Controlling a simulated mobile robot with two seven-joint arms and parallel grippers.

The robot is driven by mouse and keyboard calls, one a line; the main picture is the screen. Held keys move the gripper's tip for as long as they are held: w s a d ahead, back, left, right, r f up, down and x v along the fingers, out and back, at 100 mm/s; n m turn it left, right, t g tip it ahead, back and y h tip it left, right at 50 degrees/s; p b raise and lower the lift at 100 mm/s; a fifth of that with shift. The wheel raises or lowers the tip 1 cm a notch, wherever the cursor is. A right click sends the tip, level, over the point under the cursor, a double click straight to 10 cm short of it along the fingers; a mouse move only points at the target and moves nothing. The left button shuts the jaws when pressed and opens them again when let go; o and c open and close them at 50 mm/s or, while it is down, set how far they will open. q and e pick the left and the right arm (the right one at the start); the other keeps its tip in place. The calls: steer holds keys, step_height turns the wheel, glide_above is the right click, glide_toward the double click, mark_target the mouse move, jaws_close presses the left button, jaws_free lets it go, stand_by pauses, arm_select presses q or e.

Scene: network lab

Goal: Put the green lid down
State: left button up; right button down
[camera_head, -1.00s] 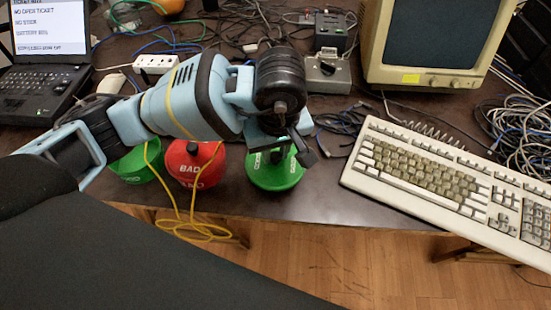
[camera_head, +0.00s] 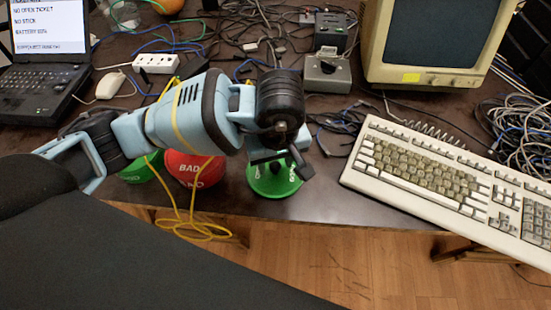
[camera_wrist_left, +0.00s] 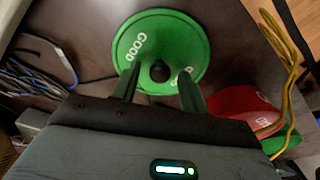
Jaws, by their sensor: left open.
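The green lid (camera_head: 262,185), marked GOOD, lies at the front edge of the dark table in the head view. In the left wrist view the green lid (camera_wrist_left: 165,28) shows as a round disc with a dark knob (camera_wrist_left: 160,71) at its middle. My left gripper (camera_head: 278,164) is over the lid. In the left wrist view its two fingers stand apart, one on each side of the knob, with gaps showing between. My right gripper is not in view.
A red BAD lid (camera_head: 190,170) and another green object (camera_head: 140,172) are left of the lid, partly under my arm. Yellow cable (camera_head: 190,230) hangs over the front edge. A keyboard (camera_head: 430,180) is at right, cables and a grey box (camera_head: 328,73) behind.

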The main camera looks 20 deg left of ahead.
mark_target(277, 176)
arm_select(q)
steer(key=shift+r, duration=0.25)
step_height(277, 176, up, 12)
steer(key=s+p, duration=0.1)
steer(key=shift+d+f, duration=0.15)
steer(key=shift+d, duration=0.3)
steer(key=shift+s, duration=0.1)
